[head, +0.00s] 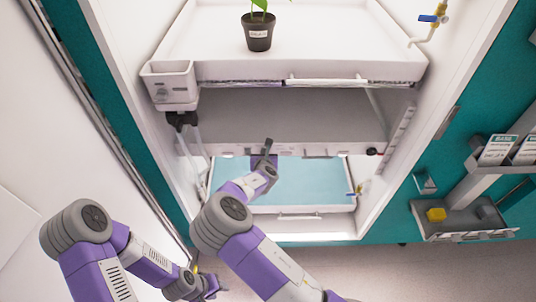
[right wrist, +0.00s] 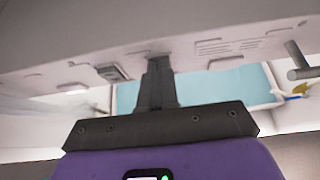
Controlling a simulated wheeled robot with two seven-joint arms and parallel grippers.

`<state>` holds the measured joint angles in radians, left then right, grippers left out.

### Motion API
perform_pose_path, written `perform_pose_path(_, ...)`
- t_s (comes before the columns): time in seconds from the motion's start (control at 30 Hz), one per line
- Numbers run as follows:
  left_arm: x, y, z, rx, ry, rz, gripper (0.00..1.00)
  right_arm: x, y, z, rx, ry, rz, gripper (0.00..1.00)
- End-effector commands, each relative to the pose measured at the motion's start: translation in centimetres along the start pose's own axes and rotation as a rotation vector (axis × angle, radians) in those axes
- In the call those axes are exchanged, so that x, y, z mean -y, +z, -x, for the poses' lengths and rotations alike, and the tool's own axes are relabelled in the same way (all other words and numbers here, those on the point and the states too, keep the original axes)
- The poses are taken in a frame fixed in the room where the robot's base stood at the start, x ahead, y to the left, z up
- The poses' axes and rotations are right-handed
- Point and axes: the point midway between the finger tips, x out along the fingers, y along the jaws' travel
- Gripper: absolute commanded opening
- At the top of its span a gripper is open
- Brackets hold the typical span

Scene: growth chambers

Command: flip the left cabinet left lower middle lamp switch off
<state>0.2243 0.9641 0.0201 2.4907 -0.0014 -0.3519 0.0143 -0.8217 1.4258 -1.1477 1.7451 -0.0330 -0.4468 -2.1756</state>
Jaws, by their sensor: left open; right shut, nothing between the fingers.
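The lower lamp bar (head: 330,150) runs across the cabinet, above the blue lower tray (head: 295,184), and shows in the right wrist view (right wrist: 60,75). A small switch-like part (right wrist: 113,72) sits on its underside edge, left of my right fingertips. Whether it is on or off is too small to tell. My right gripper (head: 266,148) is shut and empty, its fingertips (right wrist: 158,65) at the bar; I cannot tell if they touch. They hide part of the bar's edge. My left gripper (head: 212,287) is open, low at the left, outside the cabinet and away from the bar.
A potted plant (head: 257,32) stands on the upper tray. A white holder (head: 170,82) hangs at the upper shelf's left corner. A black knob (head: 372,151) sits at the bar's right end. A tap (head: 431,18) is at upper right. A grey wall shelf (head: 462,227) holds a yellow block.

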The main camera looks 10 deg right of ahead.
Motion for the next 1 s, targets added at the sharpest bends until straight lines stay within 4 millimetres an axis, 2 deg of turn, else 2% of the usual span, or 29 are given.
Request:
perform_pose_path(0.5,-0.3,0.1,0.9,0.000,0.000,0.001,0.43,0.0,1.4,0.8,0.001,-0.001,0.000,0.00)
perform_pose_path(0.83,-0.3,0.1,0.8,0.000,0.000,0.001,0.43,0.0,1.4,0.9,0.001,0.000,0.000,0.00)
perform_pose_path(1.0,-0.3,0.0,0.8,0.000,0.000,0.001,0.43,-0.4,0.9,2.2,0.001,0.003,0.003,0.00)
